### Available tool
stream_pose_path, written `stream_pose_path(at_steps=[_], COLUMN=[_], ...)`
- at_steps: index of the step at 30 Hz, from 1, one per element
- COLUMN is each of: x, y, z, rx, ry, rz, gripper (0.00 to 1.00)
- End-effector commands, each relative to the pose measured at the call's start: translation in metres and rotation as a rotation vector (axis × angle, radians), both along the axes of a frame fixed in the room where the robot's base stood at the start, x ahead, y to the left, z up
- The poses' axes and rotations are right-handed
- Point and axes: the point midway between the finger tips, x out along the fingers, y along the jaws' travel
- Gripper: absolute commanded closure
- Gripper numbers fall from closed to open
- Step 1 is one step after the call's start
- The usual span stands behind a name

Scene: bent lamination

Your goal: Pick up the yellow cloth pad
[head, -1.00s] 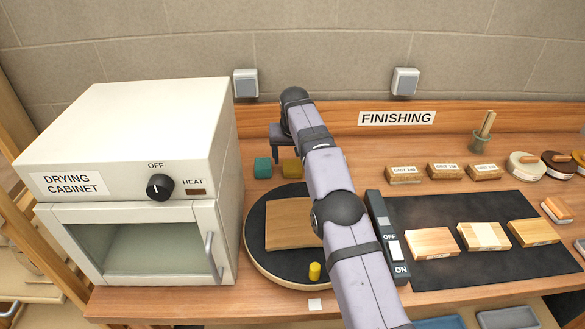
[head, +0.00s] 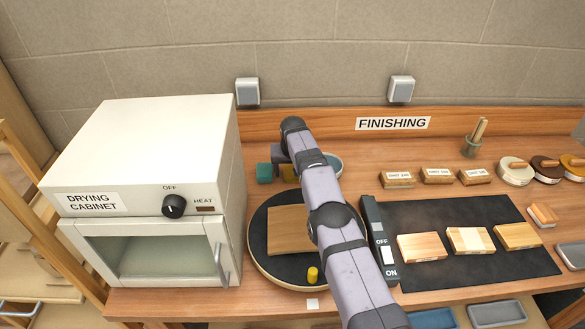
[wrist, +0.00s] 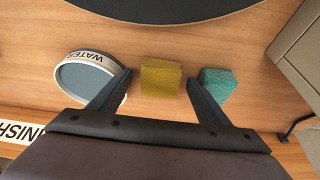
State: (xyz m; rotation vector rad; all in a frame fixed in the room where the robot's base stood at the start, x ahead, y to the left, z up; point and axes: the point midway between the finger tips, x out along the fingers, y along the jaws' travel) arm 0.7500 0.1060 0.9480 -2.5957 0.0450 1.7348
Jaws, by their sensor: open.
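The yellow cloth pad (wrist: 160,77) stands on the wooden bench in the wrist view, centred ahead of the gap between my fingers. In the head view the yellow pad (head: 288,173) shows partly, beside my arm's end. My gripper (wrist: 160,78) is open and empty, its two dark fingers spread to either side of the pad's line. I cannot tell its exact height above the bench. A teal pad (wrist: 218,82) lies close to the finger at the right of the wrist view; it also shows in the head view (head: 264,173).
A round water dish (wrist: 88,80) sits by the finger at the left of the wrist view. The dark turntable (head: 266,265) with a wood panel lies in front of the pads. The drying cabinet (head: 150,150) stands to the left.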

Motion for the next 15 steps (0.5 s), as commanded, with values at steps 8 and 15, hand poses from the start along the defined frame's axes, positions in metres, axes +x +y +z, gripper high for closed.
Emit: stream_pose_path(at_steps=[8,15], x=[0.0005,0.0003], y=[-0.0002,-0.0001], z=[-0.0016,-0.0015], rx=[0.0,0.0], ry=[-0.001,-0.001], rz=[-0.001,0.0], gripper=[0.3,0.66])
